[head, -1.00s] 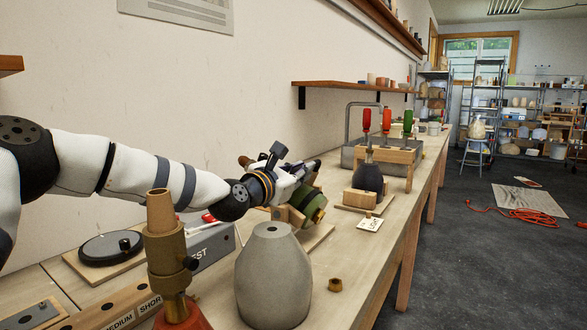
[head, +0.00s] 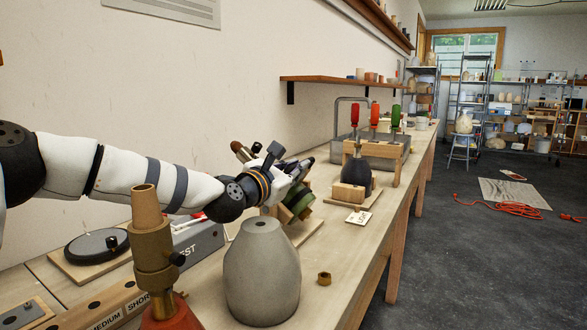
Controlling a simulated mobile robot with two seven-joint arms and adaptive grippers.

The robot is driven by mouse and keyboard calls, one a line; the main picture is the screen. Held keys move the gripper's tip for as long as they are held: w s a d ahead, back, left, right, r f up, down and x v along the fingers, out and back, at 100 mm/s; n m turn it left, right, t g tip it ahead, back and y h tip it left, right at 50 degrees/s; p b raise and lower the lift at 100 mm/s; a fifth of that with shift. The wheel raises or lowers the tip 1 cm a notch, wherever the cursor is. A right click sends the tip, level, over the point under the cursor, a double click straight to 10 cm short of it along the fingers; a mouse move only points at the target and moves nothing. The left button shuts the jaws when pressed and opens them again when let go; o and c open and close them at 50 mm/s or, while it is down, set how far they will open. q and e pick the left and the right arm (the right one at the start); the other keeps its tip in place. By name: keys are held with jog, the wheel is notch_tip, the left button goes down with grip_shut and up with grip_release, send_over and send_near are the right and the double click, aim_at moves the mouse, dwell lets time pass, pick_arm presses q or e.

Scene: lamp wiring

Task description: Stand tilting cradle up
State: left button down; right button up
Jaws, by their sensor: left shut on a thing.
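The tilting cradle (head: 302,211) is a wooden holder on the bench beyond the grey vase, partly hidden by my left gripper. My left gripper (head: 290,180) reaches in from the left and is shut at the cradle. The fingertips and the exact part between them are hard to make out. My right gripper is not in view.
A grey vase (head: 262,275) stands in front of the cradle, with a brass nut (head: 324,278) beside it. A brass and wood post (head: 152,245) stands front left. A grey test box (head: 195,247) is left. A dark bulb-shaped vase (head: 357,172) and red- and green-handled tools stand beyond.

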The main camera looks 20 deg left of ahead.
pick_arm(q)
jog(key=shift+d+f, duration=0.2)
jog(key=shift+f, duration=0.05)
jog(key=c, duration=1.6)
grip_release()
jog(key=shift+r, duration=0.15)
jog(key=shift+a+r, duration=0.1)
jog(key=shift+r, duration=0.25)
notch_tip(320, 180, up, 9)
jog(key=shift+r, duration=0.1)
jog(key=shift+c, duration=0.5)
